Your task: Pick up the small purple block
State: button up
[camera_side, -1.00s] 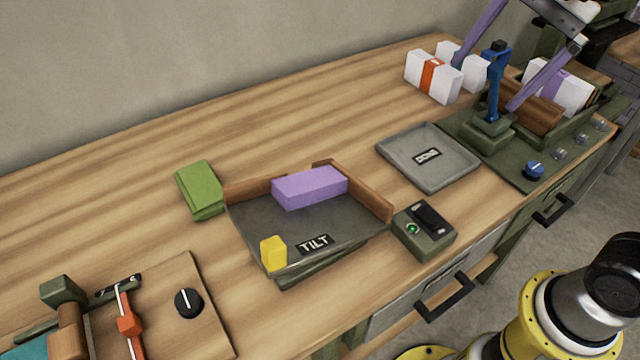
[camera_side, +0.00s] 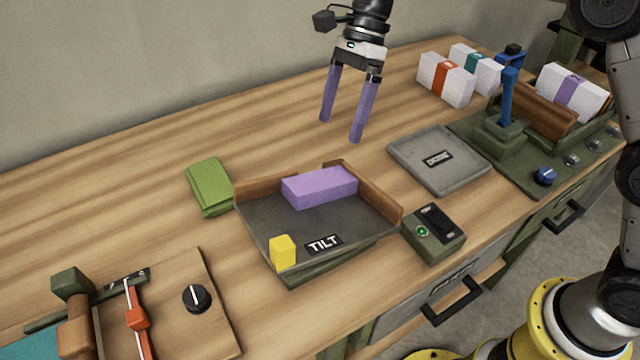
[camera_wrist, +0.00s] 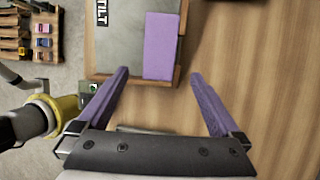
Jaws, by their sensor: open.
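The purple block (camera_side: 320,186) lies in the back part of the TILT tray (camera_side: 290,228), close to its raised wooden back edge. It is a rectangular bar. It also shows in the wrist view (camera_wrist: 160,45), at the top, on the grey tray (camera_wrist: 125,55). In the wrist view (camera_wrist: 160,80) the block is ahead of the gap between the fingers.
A green cloth-like item (camera_side: 210,186) lies left of the tray. A control box (camera_side: 434,233) stands right of it. A grey DONE tray (camera_side: 440,160), a blue lever (camera_side: 507,95) and banded white bundles (camera_side: 446,78) are further right. A wooden board with a red slider (camera_side: 137,318) is front left.

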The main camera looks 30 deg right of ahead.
send_over(320, 179)
jog(key=w+d, duration=0.1)
jog(key=d, duration=0.2)
notch_tip(320, 179, down, 6)
jog(key=shift+r, duration=0.25)
jog(key=shift+a+x, duration=0.15)
jog(key=shift+x, duration=1.15)
jog(key=shift+a+x, duration=0.15)
jog(key=shift+x, duration=1.2)
jog(key=shift+r, duration=0.15)
jog(key=shift+c, duration=0.2)
jog(key=c, duration=1.3)
jog(key=shift+r, duration=0.1)
jog(key=shift+c, duration=0.2)
